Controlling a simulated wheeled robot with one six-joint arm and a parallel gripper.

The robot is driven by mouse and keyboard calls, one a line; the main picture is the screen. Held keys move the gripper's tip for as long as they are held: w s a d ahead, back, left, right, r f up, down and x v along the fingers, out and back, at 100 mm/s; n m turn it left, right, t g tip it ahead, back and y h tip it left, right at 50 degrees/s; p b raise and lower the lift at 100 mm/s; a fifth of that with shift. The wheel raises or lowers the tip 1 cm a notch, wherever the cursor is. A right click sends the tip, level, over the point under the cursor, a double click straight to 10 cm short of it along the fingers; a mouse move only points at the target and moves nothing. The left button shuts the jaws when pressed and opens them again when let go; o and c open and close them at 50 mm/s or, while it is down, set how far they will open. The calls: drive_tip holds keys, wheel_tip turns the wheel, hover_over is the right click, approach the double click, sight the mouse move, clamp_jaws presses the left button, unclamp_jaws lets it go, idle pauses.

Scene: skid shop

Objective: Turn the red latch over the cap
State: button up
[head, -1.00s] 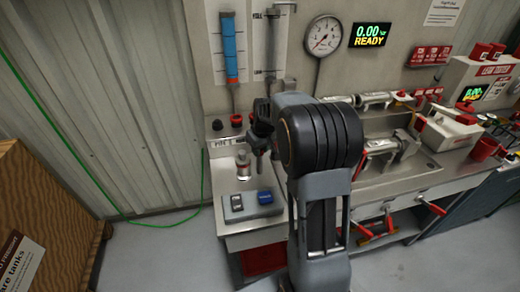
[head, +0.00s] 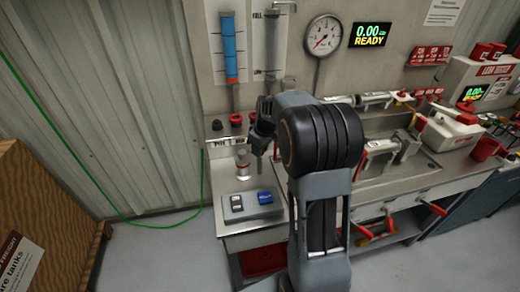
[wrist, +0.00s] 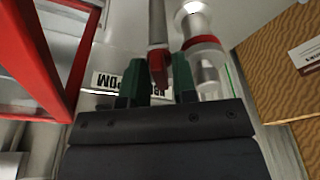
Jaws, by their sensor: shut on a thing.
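In the wrist view, a small red piece (wrist: 158,66), which looks like the red latch, sits between the two green fingers of my gripper (wrist: 157,82) at the end of a grey rod (wrist: 157,22). My gripper is shut on it. In the head view, my gripper (head: 262,140) points down over the left end of the bench, and the latch is hidden there. A clear and metal cylinder with a red band (head: 243,163) stands just left of the fingers. It also shows in the wrist view (wrist: 203,45). I cannot tell which part is the cap.
A grey switch box (head: 238,211) with a blue part lies at the bench's front left. A blue-filled tube (head: 230,55) and a gauge (head: 323,36) are on the back panel. A wooden crate (head: 60,215) stands left, with clear floor between.

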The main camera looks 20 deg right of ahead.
drive_tip(key=shift+a+n, duration=0.1)
drive_tip(key=shift+n, duration=0.6)
drive_tip(key=shift+n+y, duration=0.4)
drive_tip(key=shift+n, duration=0.7)
drive_tip(key=shift+f+n+g+b, duration=0.1)
drive_tip(key=shift+n+g+b, duration=0.3)
drive_tip(key=shift+n, duration=0.7)
drive_tip(key=o, duration=0.6)
drive_tip(key=shift+s+a, duration=0.1)
drive_tip(key=shift+a, duration=0.05)
drive_tip(key=shift+c, duration=0.2)
